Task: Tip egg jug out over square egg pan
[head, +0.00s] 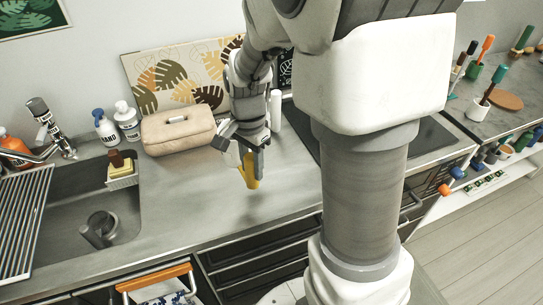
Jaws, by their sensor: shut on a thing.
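My gripper (246,158) hangs over the counter, pointing down, left of my arm's thick column. It is shut on a small yellow object (250,178), which seems to be the egg jug. The jug is held above the bare countertop. The fingers cover much of it, and its tilt and contents cannot be made out. The square egg pan is not visible. My arm hides much of the dark cooktop (432,137), where something could be out of sight.
The sink (120,195) at left holds a dark cup (99,229). A beige case (178,130), soap bottles (104,127) and a leaf-patterned board (170,75) line the wall. The counter (225,200) below my gripper is clear. Utensils (493,85) stand far right.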

